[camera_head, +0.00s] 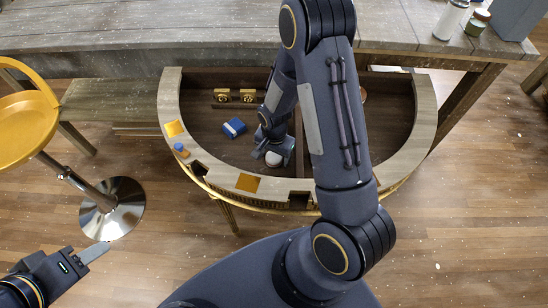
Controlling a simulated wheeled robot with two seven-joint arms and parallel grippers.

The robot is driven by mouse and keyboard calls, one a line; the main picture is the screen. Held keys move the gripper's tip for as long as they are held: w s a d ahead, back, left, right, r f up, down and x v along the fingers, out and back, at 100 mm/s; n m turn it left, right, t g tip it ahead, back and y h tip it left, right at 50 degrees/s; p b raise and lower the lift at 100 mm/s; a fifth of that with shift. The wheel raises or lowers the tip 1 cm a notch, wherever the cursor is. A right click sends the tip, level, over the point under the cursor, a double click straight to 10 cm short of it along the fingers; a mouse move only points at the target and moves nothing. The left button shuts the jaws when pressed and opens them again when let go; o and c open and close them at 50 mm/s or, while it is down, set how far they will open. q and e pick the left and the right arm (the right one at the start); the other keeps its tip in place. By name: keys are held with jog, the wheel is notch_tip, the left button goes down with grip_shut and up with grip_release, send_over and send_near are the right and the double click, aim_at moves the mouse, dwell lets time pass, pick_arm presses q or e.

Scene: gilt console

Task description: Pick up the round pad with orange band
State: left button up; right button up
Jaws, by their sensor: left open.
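My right gripper (272,155) points down inside the half-round console drawer, at a small white rounded thing (273,159). The gripper covers part of it, and I cannot tell whether it is held or whether it has an orange band. A brownish rounded thing (363,95) shows partly behind my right arm; I cannot tell whether it is the pad. My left gripper (92,254) is open and empty, low at the left over the floor, well away from the console.
The console (425,110) has a pale curved rim. A blue and white block (234,127) and gold pieces (235,96) lie inside. A small blue-topped thing (181,150) and orange squares (247,182) are on the rim. A yellow stool (25,120) stands left.

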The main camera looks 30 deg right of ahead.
aim_at(275, 155)
jog(key=c, duration=0.8)
notch_tip(275, 155, up, 10)
jog(key=shift+r, duration=0.1)
jog(key=o, duration=0.3)
jog(key=shift+c, duration=1.3)
